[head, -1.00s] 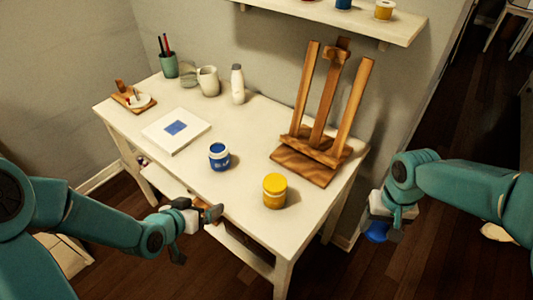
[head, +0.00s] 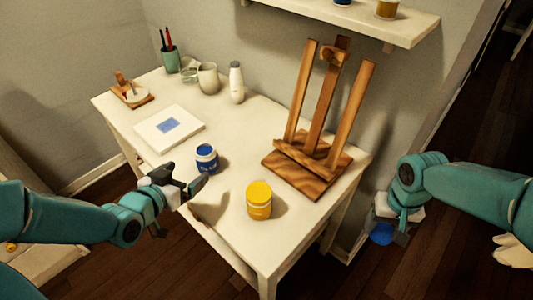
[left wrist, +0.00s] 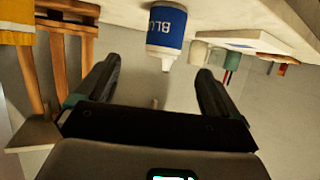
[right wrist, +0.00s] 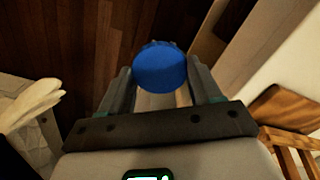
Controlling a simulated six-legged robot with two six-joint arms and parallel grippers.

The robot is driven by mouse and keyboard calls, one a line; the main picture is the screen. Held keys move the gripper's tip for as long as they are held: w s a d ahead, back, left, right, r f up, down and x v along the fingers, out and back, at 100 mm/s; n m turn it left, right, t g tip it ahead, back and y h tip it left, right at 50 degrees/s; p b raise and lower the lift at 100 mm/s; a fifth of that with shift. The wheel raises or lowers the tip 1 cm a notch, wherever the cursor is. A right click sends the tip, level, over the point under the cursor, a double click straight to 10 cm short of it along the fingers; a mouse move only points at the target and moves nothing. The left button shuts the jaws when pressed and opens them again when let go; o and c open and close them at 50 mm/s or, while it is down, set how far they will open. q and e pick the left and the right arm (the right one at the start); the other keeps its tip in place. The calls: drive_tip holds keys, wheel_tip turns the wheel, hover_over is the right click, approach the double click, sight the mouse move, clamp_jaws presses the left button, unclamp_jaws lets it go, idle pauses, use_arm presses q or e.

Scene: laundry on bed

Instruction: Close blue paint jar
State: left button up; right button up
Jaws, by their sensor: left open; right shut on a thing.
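The blue paint jar (head: 207,160) stands upright on the white table, without a lid; its top shows dark blue. In the left wrist view the jar (left wrist: 166,30) appears upside down, with "BLU" on its blue label, ahead of the fingers. My left gripper (head: 183,180) is open and empty, just in front of the jar at the table's front edge, apart from it. My right gripper (head: 385,222) is shut on a round blue lid (right wrist: 160,68), held off the table's right side. The lid also shows in the head view (head: 381,234).
A lidded yellow jar (head: 259,200) stands right of the blue jar. A wooden easel (head: 312,160) stands at the table's right. A canvas (head: 168,128) with a blue square lies at left; cups and a bottle (head: 236,82) stand behind. A shelf (head: 410,25) overhangs at upper right.

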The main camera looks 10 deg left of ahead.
sight(206, 156)
use_arm(q)
drive_tip(key=shift+w, duration=0.1)
use_arm(e)
drive_tip(key=shift+s, duration=0.1)
use_arm(q)
drive_tip(key=x, duration=0.5)
drive_tip(key=shift+w+f, duration=0.25)
use_arm(e)
drive_tip(key=shift+a+f, duration=0.1)
drive_tip(key=shift+f, duration=0.05)
use_arm(q)
drive_tip(key=shift+w+f, duration=0.1)
drive_tip(key=shift+w, duration=0.3)
drive_tip(key=shift+x, duration=2.6)
use_arm(e)
drive_tip(key=shift+r, duration=0.25)
use_arm(q)
drive_tip(key=shift+w+a, duration=0.1)
drive_tip(key=shift+a, duration=0.1)
